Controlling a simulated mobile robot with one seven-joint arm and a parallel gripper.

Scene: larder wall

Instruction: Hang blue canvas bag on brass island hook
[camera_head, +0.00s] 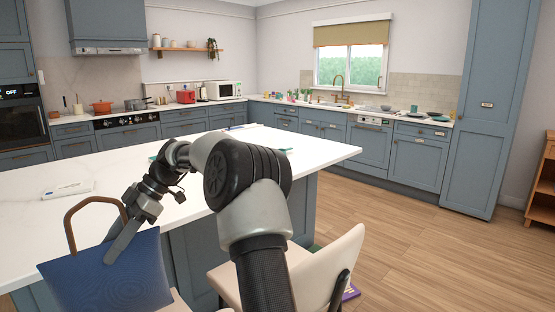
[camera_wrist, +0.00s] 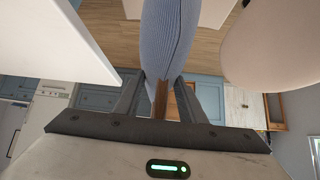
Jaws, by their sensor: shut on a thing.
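The blue canvas bag (camera_head: 112,283) hangs at the lower left in the head view, in front of the island's near edge. Its brown handle (camera_head: 70,222) arches above it. My gripper (camera_head: 113,252) reaches down to the bag's top edge. In the wrist view my gripper (camera_wrist: 158,88) is shut on the bag, whose blue side (camera_wrist: 168,40) fills the top centre, with a brown strip (camera_wrist: 160,104) between the fingers. The island (camera_head: 185,250) has a white top and blue-grey sides. I cannot make out the brass hook in either view.
Cream chairs (camera_head: 322,262) stand against the island's near side, close to my arm. In the wrist view a pale rounded shape (camera_wrist: 270,45) is at the right of the bag and a white slab edge (camera_wrist: 60,45) at the left. Wooden floor (camera_head: 420,235) is clear at the right.

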